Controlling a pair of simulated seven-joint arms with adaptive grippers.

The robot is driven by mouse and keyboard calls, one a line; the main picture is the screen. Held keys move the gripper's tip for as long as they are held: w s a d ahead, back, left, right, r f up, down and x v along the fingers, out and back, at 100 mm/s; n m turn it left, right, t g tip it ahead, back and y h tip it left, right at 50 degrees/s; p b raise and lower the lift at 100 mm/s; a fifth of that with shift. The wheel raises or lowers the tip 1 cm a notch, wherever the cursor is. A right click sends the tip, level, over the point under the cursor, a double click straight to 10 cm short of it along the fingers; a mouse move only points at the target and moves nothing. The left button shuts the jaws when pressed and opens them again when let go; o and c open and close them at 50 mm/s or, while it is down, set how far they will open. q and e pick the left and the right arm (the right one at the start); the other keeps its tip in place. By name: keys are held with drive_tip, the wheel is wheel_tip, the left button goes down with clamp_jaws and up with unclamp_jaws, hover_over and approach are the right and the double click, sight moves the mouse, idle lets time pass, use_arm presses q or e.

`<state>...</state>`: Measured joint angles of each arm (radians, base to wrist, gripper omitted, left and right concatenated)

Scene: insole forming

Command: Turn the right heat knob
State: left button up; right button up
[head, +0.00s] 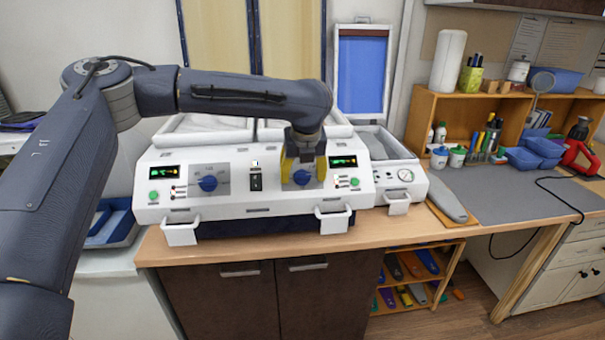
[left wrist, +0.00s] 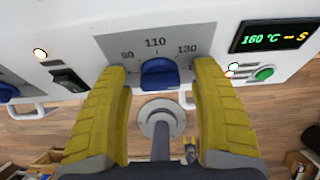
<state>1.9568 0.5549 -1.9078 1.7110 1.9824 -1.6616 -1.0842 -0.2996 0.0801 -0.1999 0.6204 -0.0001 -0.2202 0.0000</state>
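The right heat knob (head: 302,177) is a blue dial on the white machine's front panel. In the left wrist view the knob (left wrist: 159,74) stands under a scale reading 90, 110 and 130, near the 110 mark. My left gripper (head: 304,172) is at this knob in the head view. In the left wrist view the yellow fingers of the left gripper (left wrist: 160,68) are open on both sides of the knob, with a gap on each side. A small yellow-tipped shape below may be my right gripper (left wrist: 190,146); its opening is too small to read.
The left knob (head: 208,183) and a black rocker switch (head: 256,181) are left of the gripper. A green button (head: 355,182) and a display (head: 343,161) are close on its right. White handles (head: 333,222) stick out below.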

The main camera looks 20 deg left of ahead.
use_arm(q)
drive_tip(key=c, duration=1.2)
